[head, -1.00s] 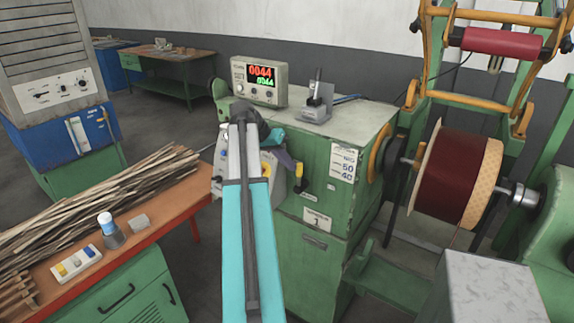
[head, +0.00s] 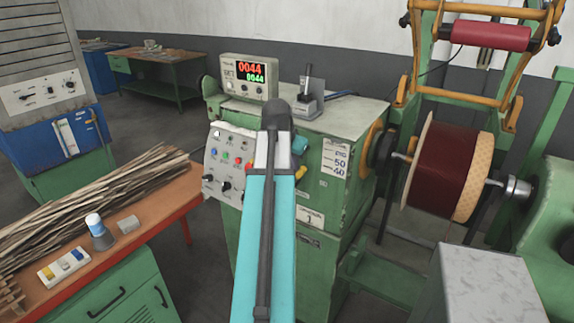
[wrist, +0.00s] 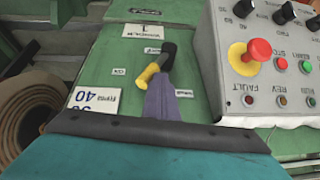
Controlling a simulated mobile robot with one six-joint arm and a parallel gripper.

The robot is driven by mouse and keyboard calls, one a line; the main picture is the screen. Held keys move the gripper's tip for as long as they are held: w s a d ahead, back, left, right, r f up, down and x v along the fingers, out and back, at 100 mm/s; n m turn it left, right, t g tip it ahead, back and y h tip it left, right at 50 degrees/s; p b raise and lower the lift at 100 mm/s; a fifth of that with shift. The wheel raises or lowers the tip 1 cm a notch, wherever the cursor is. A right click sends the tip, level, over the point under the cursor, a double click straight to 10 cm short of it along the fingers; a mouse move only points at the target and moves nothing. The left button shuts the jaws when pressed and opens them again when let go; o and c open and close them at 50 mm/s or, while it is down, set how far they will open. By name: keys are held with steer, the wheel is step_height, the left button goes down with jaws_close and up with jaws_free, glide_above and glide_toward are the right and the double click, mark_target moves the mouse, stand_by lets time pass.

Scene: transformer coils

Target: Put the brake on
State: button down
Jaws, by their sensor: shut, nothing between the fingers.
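The black brake handle (wrist: 169,52) is on the green front of the winding machine (head: 310,195), among small labels. My gripper (wrist: 150,78) is shut and empty. Its purple-grey fingers end at a yellow piece right beside the black handle in the wrist view. I cannot tell whether they touch, or whether the yellow belongs to the handle.
A control panel (head: 226,160) with a red mushroom button (wrist: 257,51) is close beside the gripper. A counter reading 0044 (head: 249,76) stands on top. A dark red coil (head: 443,165) is at the right. A workbench with wood strips (head: 100,195) is at the left.

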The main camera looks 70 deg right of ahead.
steer(key=shift+s+a+f+m+t, duration=0.15)
steer(key=shift+s+a+f+t, duration=0.05)
steer(key=shift+s+t, duration=0.25)
steer(key=shift+s+a+f+m+t, duration=0.15)
steer(key=shift+s+t, duration=0.2)
steer(key=shift+s, duration=0.15)
steer(key=shift+s+a+f, duration=0.3)
steer(key=shift+s+f, duration=0.35)
steer(key=shift+s, duration=0.25)
steer(key=shift+s+a+f, duration=0.25)
steer(key=shift+s+f, duration=0.35)
steer(key=shift+s, duration=0.3)
steer(key=shift+f, duration=0.1)
steer(key=shift+s+a, duration=0.1)
steer(key=s+p+v, duration=0.2)
steer(key=v, duration=0.7)
steer(key=shift+a+h, duration=0.3)
steer(key=shift+a, duration=0.15)
